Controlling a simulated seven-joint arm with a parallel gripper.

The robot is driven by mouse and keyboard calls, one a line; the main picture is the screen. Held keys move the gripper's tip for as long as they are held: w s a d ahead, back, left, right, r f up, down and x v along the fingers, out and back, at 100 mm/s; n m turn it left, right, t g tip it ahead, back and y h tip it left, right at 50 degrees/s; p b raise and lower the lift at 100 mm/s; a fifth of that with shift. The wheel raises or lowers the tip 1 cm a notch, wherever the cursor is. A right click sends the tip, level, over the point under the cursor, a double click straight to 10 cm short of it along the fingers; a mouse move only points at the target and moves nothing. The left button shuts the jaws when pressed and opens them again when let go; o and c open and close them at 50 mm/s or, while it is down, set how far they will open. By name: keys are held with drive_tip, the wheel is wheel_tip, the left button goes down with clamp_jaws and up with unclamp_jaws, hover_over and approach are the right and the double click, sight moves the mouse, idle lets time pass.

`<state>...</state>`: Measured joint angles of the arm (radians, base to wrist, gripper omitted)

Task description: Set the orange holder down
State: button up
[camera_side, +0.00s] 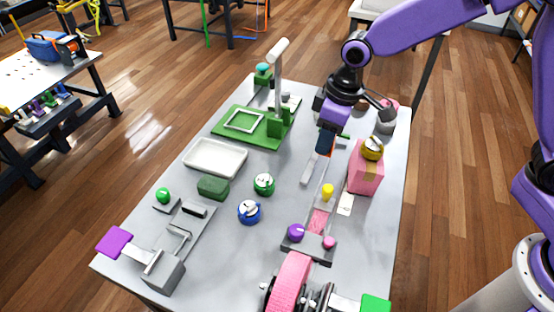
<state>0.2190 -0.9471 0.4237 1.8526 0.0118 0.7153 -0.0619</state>
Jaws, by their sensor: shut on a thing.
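My gripper (326,141) is over the right-hand part of the grey table, pointing down. It is shut on the orange holder (325,147), which shows only as a small orange patch at the fingertips. The rest of the holder is hidden by the gripper or too small to make out. A grey bar (310,169) lies just below it in the picture. I cannot tell whether the holder touches the bar or the table.
A pink block (364,172) with a yellow round thing (372,148) on top stands close on the right. A green frame fixture (243,122) with a tall grey post (278,68) stands left. A white tray (215,158) lies farther left. Bare table shows around the green dial (264,184).

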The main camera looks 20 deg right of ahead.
drive_tip(key=w+a+f, duration=0.2)
drive_tip(key=w+f, duration=0.1)
drive_tip(key=w+a+f, duration=0.2)
drive_tip(key=w+f, duration=0.1)
drive_tip(key=w, duration=0.1)
drive_tip(key=w+a+f, duration=0.2)
drive_tip(key=w+f, duration=0.1)
drive_tip(key=w, duration=0.1)
drive_tip(key=shift+a, duration=0.1)
drive_tip(key=shift+w+a+f, duration=0.1)
drive_tip(key=shift+w+f, duration=0.15)
drive_tip(key=shift+f, duration=1.6)
drive_tip(key=shift+f, duration=0.15)
drive_tip(key=o, duration=1.1)
